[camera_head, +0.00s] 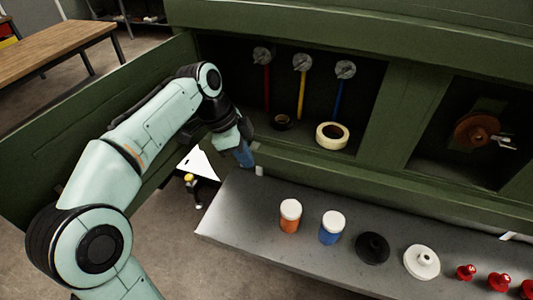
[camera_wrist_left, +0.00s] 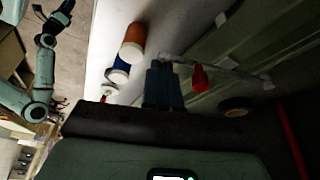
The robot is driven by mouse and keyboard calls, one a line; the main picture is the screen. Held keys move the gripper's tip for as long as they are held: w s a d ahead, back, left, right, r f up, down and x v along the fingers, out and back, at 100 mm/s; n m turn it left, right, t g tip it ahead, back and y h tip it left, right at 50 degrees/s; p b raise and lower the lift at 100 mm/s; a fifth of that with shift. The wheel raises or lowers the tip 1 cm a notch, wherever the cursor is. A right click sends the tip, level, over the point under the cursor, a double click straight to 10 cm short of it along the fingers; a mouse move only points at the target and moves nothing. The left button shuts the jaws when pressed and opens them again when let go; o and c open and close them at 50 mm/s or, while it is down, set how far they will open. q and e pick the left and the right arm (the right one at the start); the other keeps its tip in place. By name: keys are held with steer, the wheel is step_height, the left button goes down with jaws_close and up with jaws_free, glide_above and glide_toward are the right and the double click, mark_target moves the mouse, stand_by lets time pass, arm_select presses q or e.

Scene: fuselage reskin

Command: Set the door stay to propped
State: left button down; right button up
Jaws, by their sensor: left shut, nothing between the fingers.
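My left gripper (camera_head: 243,153) reaches into the front of the green bay at its left end, by the open door panel (camera_head: 85,130). In the left wrist view its fingers (camera_wrist_left: 163,85) are together and empty. A thin grey bar (camera_wrist_left: 225,70), which looks like the door stay, runs behind and right of the fingertips. A red knob or sleeve (camera_wrist_left: 200,78) is at the bar, just right of the fingers; I cannot tell whether they touch. In the head view my arm and gripper hide most of that spot. Only a small pale piece (camera_head: 259,170) shows beside the fingers.
A grey shelf holds an orange jar (camera_head: 290,222), a blue jar (camera_head: 331,233), a black disc (camera_head: 372,247), a white disc (camera_head: 421,261) and red knobs. Inside the bay are a tape roll (camera_head: 332,136) and red, yellow and blue rods. Part of another teal arm (camera_wrist_left: 45,60) shows.

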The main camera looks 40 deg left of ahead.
arm_select(q)
steer(key=shift+s+a, duration=0.4)
steer(key=shift+a, duration=0.25)
steer(key=shift+s+a, duration=0.35)
steer(key=shift+a, duration=0.3)
steer(key=shift+s+a, duration=0.4)
steer(key=shift+a, duration=0.25)
